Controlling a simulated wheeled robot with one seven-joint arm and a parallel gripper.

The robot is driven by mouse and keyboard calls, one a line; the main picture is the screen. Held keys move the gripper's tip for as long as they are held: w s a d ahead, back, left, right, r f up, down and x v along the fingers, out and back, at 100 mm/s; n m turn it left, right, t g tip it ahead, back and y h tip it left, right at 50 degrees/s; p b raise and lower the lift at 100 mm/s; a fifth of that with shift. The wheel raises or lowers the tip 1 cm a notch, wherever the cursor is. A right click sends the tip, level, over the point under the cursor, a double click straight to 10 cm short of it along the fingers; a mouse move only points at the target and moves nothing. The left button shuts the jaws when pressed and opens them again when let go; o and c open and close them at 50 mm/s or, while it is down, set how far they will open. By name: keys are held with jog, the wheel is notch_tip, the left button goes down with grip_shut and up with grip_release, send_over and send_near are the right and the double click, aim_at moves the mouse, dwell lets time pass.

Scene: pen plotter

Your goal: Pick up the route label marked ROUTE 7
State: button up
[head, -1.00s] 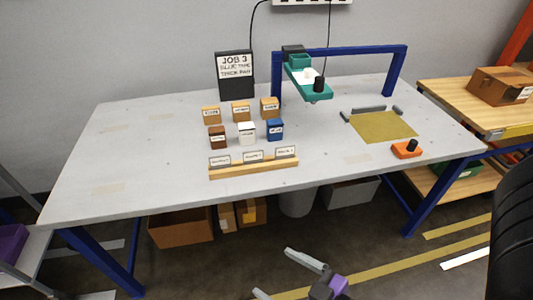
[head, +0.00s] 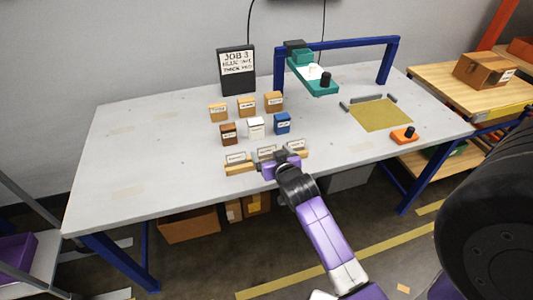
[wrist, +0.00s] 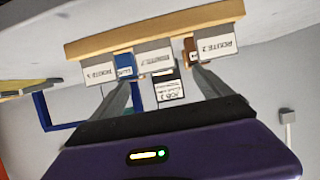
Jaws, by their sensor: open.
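Three white route labels stand in a row on a wooden holder (head: 240,169) at the table's front edge. The wrist view is upside down. There the middle label (wrist: 155,60) seems to read ROUTE 7, though its print is faint. The label on the right (wrist: 218,43) seems to read ROUTE 2; the number on the left label (wrist: 98,72) is hard to read. In the head view the middle label (head: 266,151) is partly behind my gripper (head: 282,160). My gripper is open, its fingers (wrist: 158,76) spread either side of the middle label, with nothing held.
Several small brown, white and blue boxes (head: 255,127) stand behind the holder. A black JOB 3 sign (head: 237,70) is at the back. A blue gantry with a teal carriage (head: 313,77), a tan sheet (head: 380,115) and an orange control box (head: 404,136) are to the right.

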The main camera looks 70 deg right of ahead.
aim_at(267, 146)
jog(key=shift+p+x, duration=0.6)
jog(key=shift+x, duration=2.65)
jog(key=shift+s+d, duration=0.15)
jog(key=c, duration=1.4)
jog(key=shift+r, duration=0.15)
